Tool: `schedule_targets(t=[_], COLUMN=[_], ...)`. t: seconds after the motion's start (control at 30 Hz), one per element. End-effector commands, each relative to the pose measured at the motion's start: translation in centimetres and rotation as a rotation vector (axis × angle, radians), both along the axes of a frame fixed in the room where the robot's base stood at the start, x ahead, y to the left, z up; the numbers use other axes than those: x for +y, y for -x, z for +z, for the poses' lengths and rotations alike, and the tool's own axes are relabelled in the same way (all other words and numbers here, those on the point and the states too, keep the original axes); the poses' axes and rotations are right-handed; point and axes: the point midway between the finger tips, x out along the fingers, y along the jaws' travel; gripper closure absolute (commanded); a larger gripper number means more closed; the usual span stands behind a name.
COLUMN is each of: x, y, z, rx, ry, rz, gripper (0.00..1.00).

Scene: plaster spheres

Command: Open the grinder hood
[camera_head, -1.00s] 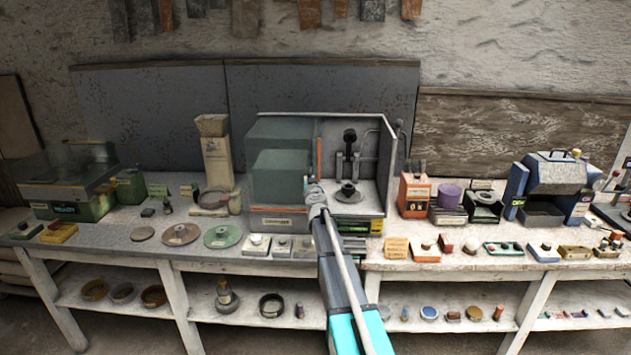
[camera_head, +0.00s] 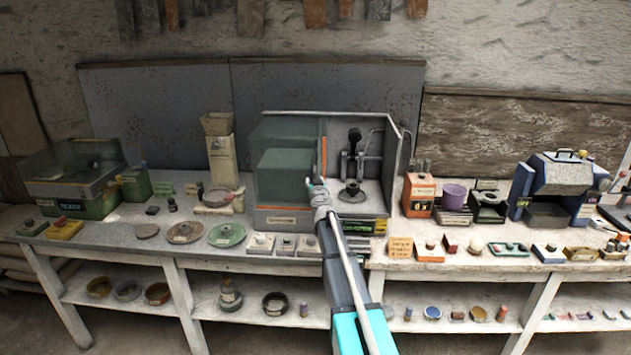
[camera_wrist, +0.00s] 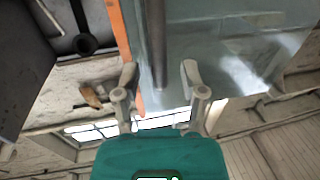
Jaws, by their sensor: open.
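The machine in the middle of the bench has a green-tinted see-through hood (camera_head: 285,140) over its left part, with an orange strip (camera_head: 324,157) along its right edge. The hood covers the left side; the right side, with a black spindle (camera_head: 352,165), stands uncovered. My gripper (camera_head: 318,186) is in front of the hood's lower right edge. In the wrist view, my gripper (camera_wrist: 159,76) is open, with a grey bar (camera_wrist: 156,45) running between its fingers. The orange strip (camera_wrist: 120,40) and the clear pane (camera_wrist: 225,60) show beside it. Whether the fingers touch the bar is unclear.
Left on the bench is a green machine (camera_head: 70,206) with a clear cover; right is a blue machine (camera_head: 561,172). Discs (camera_head: 227,235), an orange box (camera_head: 417,194) and a purple cup (camera_head: 454,195) stand nearby. A side panel (camera_head: 392,160) bounds the middle machine's right.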

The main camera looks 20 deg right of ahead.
Motion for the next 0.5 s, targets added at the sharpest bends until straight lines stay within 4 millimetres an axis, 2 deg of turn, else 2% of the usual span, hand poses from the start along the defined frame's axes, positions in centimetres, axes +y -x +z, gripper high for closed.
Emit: schedule_targets(t=[0.03, 0.5], x=[0.3, 2.2], y=[1.0, 8.1], z=[0.0, 0.0], rx=[0.0, 0.0], ry=[0.0, 0.0], rz=[0.0, -0.001], gripper=[0.46, 0.46])
